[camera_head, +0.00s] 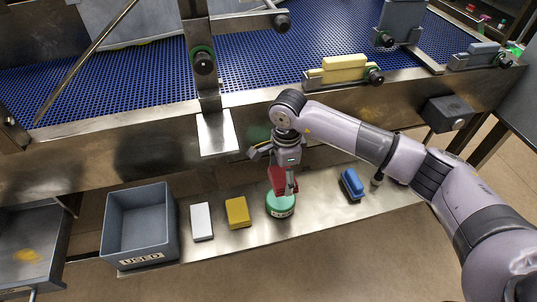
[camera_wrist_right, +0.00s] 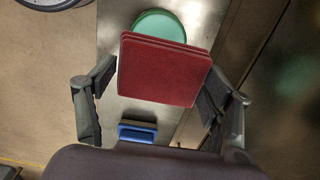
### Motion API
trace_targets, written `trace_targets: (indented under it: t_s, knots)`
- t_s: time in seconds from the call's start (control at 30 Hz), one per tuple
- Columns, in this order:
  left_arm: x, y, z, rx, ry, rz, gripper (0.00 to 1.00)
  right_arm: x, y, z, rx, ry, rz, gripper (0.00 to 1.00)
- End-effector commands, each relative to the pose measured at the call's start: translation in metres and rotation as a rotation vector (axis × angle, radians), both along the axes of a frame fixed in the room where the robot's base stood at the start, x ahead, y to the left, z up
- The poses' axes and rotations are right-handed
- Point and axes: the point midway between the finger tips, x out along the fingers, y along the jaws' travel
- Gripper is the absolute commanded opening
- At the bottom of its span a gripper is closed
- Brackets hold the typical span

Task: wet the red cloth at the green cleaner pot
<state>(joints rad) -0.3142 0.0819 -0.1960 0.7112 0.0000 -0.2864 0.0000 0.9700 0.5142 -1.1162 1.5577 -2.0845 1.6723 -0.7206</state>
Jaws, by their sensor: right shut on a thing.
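The red cloth (camera_wrist_right: 162,72) is a folded, layered pad held between the fingers of my right gripper (camera_wrist_right: 160,98), which is shut on it. In the head view the cloth (camera_head: 278,181) hangs below the right gripper (camera_head: 287,178), at the green cleaner pot (camera_head: 281,206). The round green pot stands on the metal shelf and carries a label on its front. In the right wrist view the pot (camera_wrist_right: 160,24) shows beyond the cloth, partly covered by it. I cannot tell whether cloth and pot touch. My left gripper is not in view.
On the shelf (camera_head: 330,196) stand a grey bin (camera_head: 171,221) marked USED, a white block (camera_head: 201,221), a yellow block (camera_head: 237,212) and a blue brush-like block (camera_head: 351,184). The conveyor with its blue belt (camera_head: 290,52) runs behind and above, its metal frame close behind my right gripper.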

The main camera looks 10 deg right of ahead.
Motion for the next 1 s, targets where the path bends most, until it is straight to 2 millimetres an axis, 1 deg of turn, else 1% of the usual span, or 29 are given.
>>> trace_targets:
  t_s: [0.03,0.2,0.47,0.8,1.0]
  knots:
    - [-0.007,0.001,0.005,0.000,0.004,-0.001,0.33,-0.003,-0.004,0.002,-0.002,0.002,-0.005,0.52]
    - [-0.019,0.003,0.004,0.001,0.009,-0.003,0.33,-0.007,-0.010,-0.004,-0.007,-0.001,-0.012,0.52]
    - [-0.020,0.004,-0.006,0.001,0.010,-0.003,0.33,-0.007,-0.010,-0.019,-0.007,-0.001,-0.011,0.52]
    - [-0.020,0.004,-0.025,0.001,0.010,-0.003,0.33,-0.007,-0.009,-0.055,-0.006,-0.001,-0.011,0.52]
    - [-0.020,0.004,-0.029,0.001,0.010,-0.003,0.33,-0.007,-0.009,-0.064,-0.006,-0.001,-0.011,0.52]
